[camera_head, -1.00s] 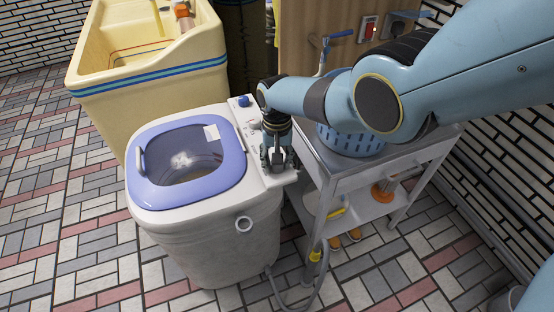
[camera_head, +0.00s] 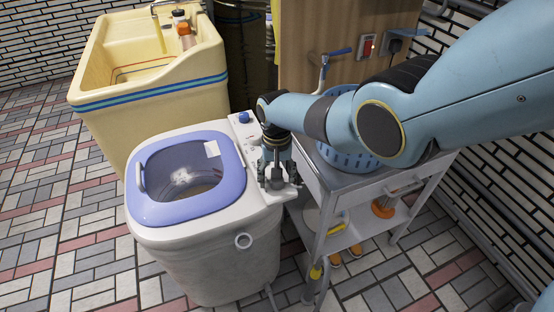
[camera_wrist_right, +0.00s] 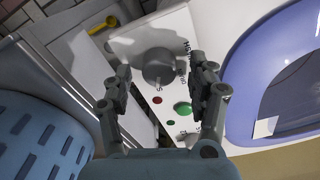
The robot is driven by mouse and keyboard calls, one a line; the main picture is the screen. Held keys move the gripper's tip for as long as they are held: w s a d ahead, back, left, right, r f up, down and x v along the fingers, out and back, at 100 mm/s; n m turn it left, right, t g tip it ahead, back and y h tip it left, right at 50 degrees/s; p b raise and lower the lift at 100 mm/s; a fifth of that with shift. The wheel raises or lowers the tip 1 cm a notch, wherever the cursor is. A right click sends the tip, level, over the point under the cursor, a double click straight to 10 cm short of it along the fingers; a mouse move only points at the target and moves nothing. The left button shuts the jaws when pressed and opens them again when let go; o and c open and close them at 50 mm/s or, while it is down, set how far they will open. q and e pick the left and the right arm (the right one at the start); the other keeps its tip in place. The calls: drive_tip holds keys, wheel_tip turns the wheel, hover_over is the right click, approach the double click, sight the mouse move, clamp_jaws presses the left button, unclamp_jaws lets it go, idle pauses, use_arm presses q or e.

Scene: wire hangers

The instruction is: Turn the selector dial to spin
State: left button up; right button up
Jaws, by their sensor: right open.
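The selector dial (camera_wrist_right: 158,67) is a round grey knob on the white control panel (camera_wrist_right: 130,45) of the washing machine (camera_head: 205,250). In the right wrist view, printed letters that look like WASH stand to its right. I cannot tell which way the dial points. My right gripper (camera_head: 277,183) is over the front end of the panel and hides the dial in the head view. In the wrist view the right gripper (camera_wrist_right: 161,70) is open, with one finger on each side of the dial and visible gaps between. My left gripper is not in view.
A green button (camera_wrist_right: 182,107) and red dot (camera_wrist_right: 157,100) sit beside the dial. A blue knob (camera_head: 243,117) is at the panel's far end. A metal trolley (camera_head: 345,185) with a blue basket (camera_head: 340,155) stands close on the right. A yellow sink (camera_head: 150,110) stands behind.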

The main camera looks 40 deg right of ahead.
wheel_tip(320, 180, up, 11)
drive_tip(key=shift+r, duration=0.2)
idle(0.3)
drive_tip(key=shift+s, duration=0.1)
drive_tip(key=s+f+n+b, duration=0.2)
drive_tip(key=s+f, duration=1)
drive_tip(key=s, duration=0.3)
drive_tip(key=s+f+n+b, duration=0.1)
drive_tip(key=s+f+n, duration=0.1)
drive_tip(key=s+f, duration=1.1)
drive_tip(key=s+f+n+t+b, duration=0.1)
drive_tip(key=s+f+n+b, duration=0.1)
drive_tip(key=s+f, duration=1)
drive_tip(key=s+n, duration=0.1)
drive_tip(key=s, duration=0.6)
drive_tip(key=shift+f+h+b, duration=0.35)
drive_tip(key=shift+h, duration=0.05)
